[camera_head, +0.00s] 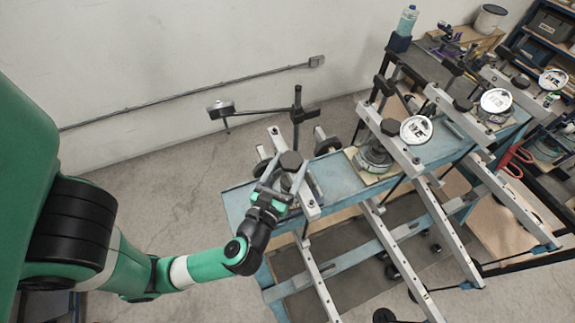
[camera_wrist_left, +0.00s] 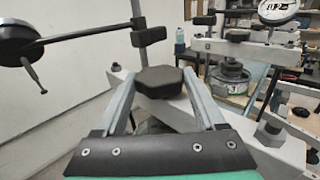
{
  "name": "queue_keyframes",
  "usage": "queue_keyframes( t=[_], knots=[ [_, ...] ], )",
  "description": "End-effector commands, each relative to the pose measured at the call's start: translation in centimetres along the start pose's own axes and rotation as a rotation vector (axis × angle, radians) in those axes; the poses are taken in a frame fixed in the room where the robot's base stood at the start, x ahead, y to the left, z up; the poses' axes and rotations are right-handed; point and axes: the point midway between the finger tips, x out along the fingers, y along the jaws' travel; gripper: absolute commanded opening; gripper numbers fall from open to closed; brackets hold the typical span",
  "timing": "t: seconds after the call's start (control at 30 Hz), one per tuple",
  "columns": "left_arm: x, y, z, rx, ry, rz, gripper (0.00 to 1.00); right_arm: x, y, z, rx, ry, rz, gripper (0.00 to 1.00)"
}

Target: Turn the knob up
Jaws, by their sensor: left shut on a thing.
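The black multi-sided knob (camera_head: 291,160) sits on top of a grey metal bar at the near end of the blue bench. It also shows in the left wrist view (camera_wrist_left: 160,82), between my two fingers. My left gripper (camera_head: 283,173) reaches it from the near left and is shut on the knob, with one grey finger on each side. The knob's lower part and the exact contact points are hidden. My right gripper is not in view.
A dial gauge (camera_head: 221,109) on a black stand (camera_head: 297,118) is just left of the knob. More bars with black knobs and white dials (camera_head: 416,129) line the blue bench (camera_head: 235,198) to the right. The floor at left is clear.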

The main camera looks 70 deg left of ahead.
Motion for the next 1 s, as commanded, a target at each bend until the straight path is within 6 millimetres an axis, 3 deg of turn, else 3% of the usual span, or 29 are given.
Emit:
queue_keyframes(
  t=[0.23,0.6,0.63,0.77,1.0],
  knots=[
    [0.0,-0.48,-0.21,-0.006,0.001,0.192,0.16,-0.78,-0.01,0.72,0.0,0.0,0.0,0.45],
    [-0.07,-0.33,-0.1,-0.005,0.004,0.222,0.16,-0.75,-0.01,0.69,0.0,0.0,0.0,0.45],
    [-0.07,-0.32,-0.09,-0.005,0.004,0.222,0.77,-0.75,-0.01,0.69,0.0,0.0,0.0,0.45],
    [-0.06,-0.32,-0.07,-0.005,0.003,0.222,1.0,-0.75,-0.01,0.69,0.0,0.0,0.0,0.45],
    [-0.11,-0.33,-0.05,-0.005,0.002,0.221,1.0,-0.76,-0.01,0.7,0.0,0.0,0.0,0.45]
  ],
)
